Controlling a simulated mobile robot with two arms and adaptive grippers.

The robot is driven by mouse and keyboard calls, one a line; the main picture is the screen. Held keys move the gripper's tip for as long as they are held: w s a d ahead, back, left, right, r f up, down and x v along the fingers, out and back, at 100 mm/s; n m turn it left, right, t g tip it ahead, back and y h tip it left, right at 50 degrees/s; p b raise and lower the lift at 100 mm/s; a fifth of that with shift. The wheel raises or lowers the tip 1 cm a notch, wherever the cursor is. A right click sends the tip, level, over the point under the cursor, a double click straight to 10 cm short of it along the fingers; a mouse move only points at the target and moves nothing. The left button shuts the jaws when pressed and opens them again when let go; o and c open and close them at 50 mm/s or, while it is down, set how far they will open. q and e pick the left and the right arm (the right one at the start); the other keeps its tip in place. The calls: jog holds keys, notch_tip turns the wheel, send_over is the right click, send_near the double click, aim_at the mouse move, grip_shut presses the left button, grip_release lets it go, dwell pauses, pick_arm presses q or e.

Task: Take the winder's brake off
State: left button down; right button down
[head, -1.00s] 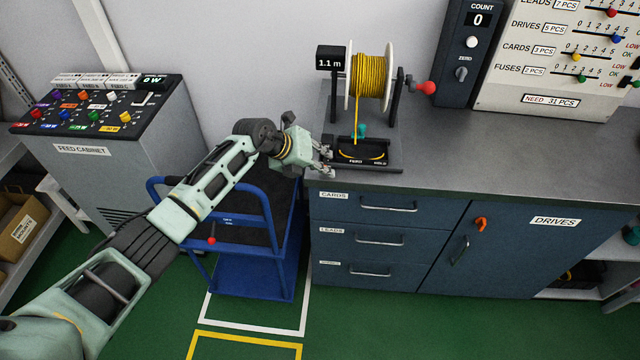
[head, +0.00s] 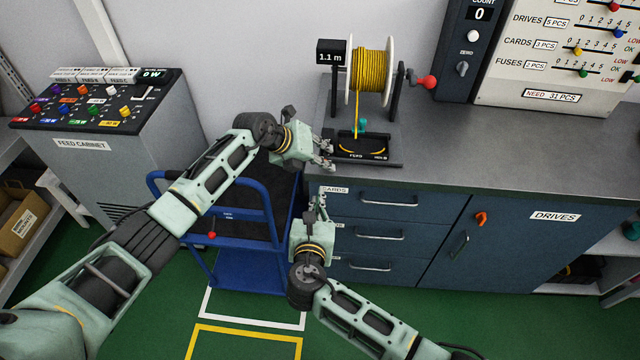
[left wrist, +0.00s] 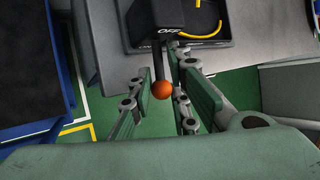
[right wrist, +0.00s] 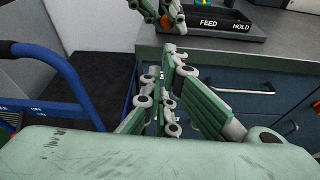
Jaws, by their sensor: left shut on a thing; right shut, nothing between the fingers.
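The winder holds a yellow cable spool (head: 371,75) between white flanges, with a red crank knob (head: 427,82) on its right. Its black base (head: 385,148) is marked FEED and HOLD, and the yellow strand runs down into it. My left gripper (head: 326,153) is at the base's left end. In the left wrist view, a dark lever with an orange ball (left wrist: 162,90) stands between its fingers, near an OFF label; the gripper is shut on this lever. The fingers hide the lever in the head view. My right gripper (head: 319,202) is shut and empty before the drawers, below the bench edge.
A blue cart (head: 240,275) stands under my left arm, close to the bench's left side. The feed cabinet (head: 100,165) is at the left. The grey bench top (head: 520,150) right of the winder is clear.

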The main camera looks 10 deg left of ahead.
aim_at(321, 177)
pick_arm(q)
jog(key=shift+d+r, duration=0.1)
jog(key=shift+r, duration=0.1)
pick_arm(e)
jog(key=x, duration=0.9)
jog(key=shift+w+f, duration=0.1)
